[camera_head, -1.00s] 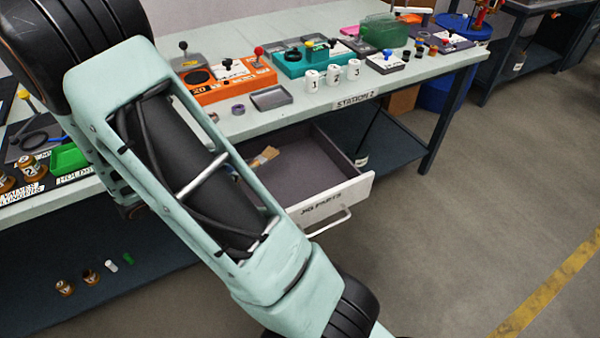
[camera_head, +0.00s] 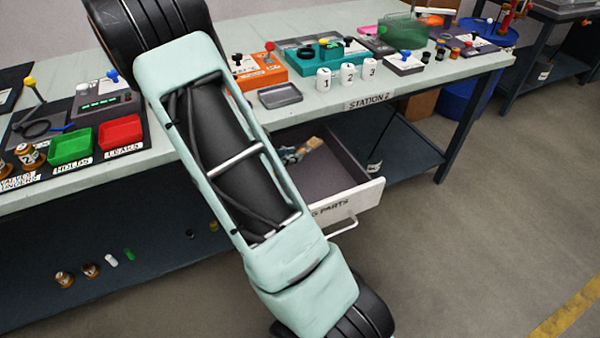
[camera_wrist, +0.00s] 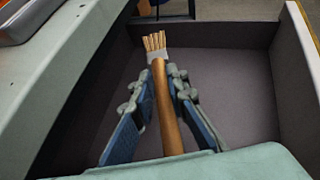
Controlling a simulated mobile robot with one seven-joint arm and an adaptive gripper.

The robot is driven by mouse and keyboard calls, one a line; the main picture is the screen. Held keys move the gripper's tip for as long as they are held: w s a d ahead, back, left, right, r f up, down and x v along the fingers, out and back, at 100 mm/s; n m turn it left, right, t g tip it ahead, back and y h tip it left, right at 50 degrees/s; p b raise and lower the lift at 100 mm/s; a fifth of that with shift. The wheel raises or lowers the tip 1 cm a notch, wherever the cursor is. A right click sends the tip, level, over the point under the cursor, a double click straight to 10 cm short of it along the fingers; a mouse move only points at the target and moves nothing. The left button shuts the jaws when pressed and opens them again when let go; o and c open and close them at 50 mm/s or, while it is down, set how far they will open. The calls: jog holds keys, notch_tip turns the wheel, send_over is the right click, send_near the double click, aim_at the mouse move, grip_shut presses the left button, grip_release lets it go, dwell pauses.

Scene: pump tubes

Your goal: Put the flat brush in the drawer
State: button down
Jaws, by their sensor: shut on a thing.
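The flat brush (camera_wrist: 163,80) has a wooden handle, a pale ferrule and light bristles. My gripper (camera_wrist: 165,88) is shut on its handle in the wrist view, bristles pointing away from me. The open drawer (camera_wrist: 236,84), dark inside with a pale front, surrounds the brush in that view; I cannot tell whether the brush touches its floor. In the head view the drawer (camera_head: 365,196) stands out under the table, and the brush (camera_head: 313,143) shows near its back left, beside part of my gripper (camera_head: 291,154). My arm hides the drawer's left side.
The table (camera_head: 335,108) above the drawer holds a grey tray (camera_head: 280,96), white numbered cups (camera_head: 347,76), and orange (camera_head: 262,76) and teal devices. Red (camera_head: 120,132) and green bins sit at left. The right part of the drawer is clear.

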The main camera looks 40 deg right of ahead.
jog(key=b, duration=0.1)
send_over(300, 174)
notch_tip(300, 174, down, 4)
jog(key=shift+a+f, duration=0.1)
jog(key=shift+f+b, duration=0.95)
jog(key=shift+f, duration=0.55)
jog(key=shift+f, duration=0.2)
jog(key=c, duration=1.9)
grip_release()
jog(key=shift+r, duration=0.1)
